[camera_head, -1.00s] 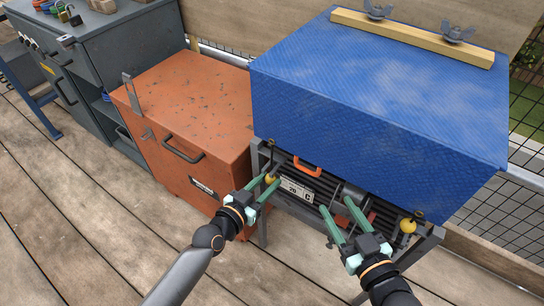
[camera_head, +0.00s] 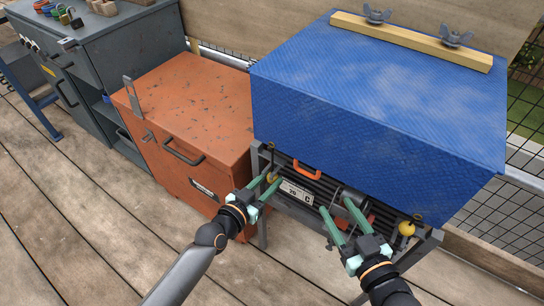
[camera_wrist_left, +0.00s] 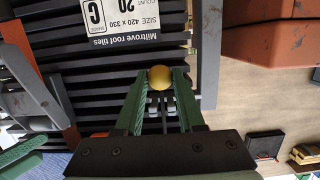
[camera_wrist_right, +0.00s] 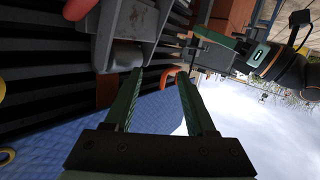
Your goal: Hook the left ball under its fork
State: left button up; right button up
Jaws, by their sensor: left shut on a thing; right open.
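The left ball (camera_head: 272,178) is small and yellow, at the left end of the tile stand's front, below the blue cover. My left gripper (camera_head: 274,176) is shut on it. In the left wrist view the ball (camera_wrist_left: 160,77) sits between the green fingertips, in front of the dark stacked tiles. The left fork is too small to make out clearly; whether the ball touches it I cannot tell. My right gripper (camera_head: 336,204) is open and empty in front of the tiles; in the right wrist view its fingers (camera_wrist_right: 160,72) are apart.
The blue cover (camera_head: 380,110) drapes over the tile stand, with a wooden batten (camera_head: 415,40) on top. A second yellow ball (camera_head: 407,228) hangs at the right end. An orange handle (camera_head: 307,170) is between the grippers. An orange chest (camera_head: 195,105) stands close on the left.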

pick_arm(q)
jog(key=shift+r+p, duration=0.35)
jog(key=shift+r, duration=0.1)
jog(key=o, duration=1.5)
jog(key=shift+r, duration=0.1)
jog(key=shift+s+a+f+p, duration=0.15)
jog(key=shift+s+a+p, duration=0.1)
jog(key=shift+s+a, duration=0.55)
jog(key=shift+s+a+f+p, duration=0.25)
jog(key=shift+s+a, duration=0.3)
jog(key=shift+s, duration=0.55)
jog(key=shift+s+a+f+p, duration=0.1)
jog(key=shift+s+a+p, duration=0.2)
jog(key=shift+s+a, duration=0.5)
jog(key=shift+s+d, duration=0.2)
jog(key=shift+s, duration=0.05)
